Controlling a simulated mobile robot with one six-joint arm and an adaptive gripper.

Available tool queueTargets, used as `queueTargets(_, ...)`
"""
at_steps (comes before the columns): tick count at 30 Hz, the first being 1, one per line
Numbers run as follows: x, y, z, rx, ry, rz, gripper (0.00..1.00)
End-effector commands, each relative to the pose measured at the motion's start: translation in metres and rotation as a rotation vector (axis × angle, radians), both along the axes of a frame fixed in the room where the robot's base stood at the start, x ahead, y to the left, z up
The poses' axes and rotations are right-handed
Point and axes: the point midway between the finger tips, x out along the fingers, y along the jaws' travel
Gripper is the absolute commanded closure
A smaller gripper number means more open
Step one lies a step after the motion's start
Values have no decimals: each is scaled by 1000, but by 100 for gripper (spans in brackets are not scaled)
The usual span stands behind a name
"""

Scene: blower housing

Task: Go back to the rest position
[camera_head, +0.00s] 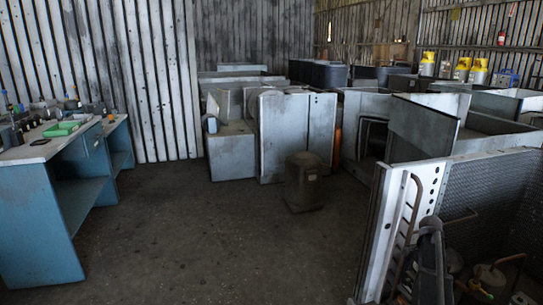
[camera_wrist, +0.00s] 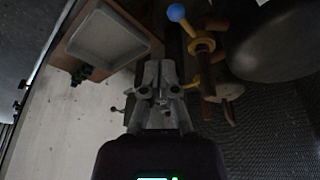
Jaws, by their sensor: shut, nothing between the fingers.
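My gripper (camera_wrist: 158,72) shows in the wrist view, with its fingers together and nothing between them. Its fingertips point up the picture, between a grey tray at upper left and a blue-tipped lever at upper right. I cannot tell whether the fingers touch anything behind them. I cannot make out my gripper in the head view. The blower housing cannot be told for certain among the sheet-metal boxes (camera_head: 295,130) in the middle of the head view.
The wrist view shows a grey tray (camera_wrist: 108,38), a blue-tipped lever (camera_wrist: 177,13) and a dark round body (camera_wrist: 275,45). In the head view, a blue workbench (camera_head: 40,215) stands left, a brown canister (camera_head: 303,182) mid-floor and a metal panel (camera_head: 385,225) front right. The front-middle floor is clear.

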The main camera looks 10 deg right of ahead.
Motion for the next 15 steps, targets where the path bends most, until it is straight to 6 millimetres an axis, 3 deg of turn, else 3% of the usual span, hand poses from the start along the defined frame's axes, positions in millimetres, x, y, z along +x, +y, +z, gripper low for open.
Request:
queueTargets(9, 9, 129, -3, 95, 41, 443, 100)
queueTargets(15, 4, 215, -5, 155, 69, 769, 100)
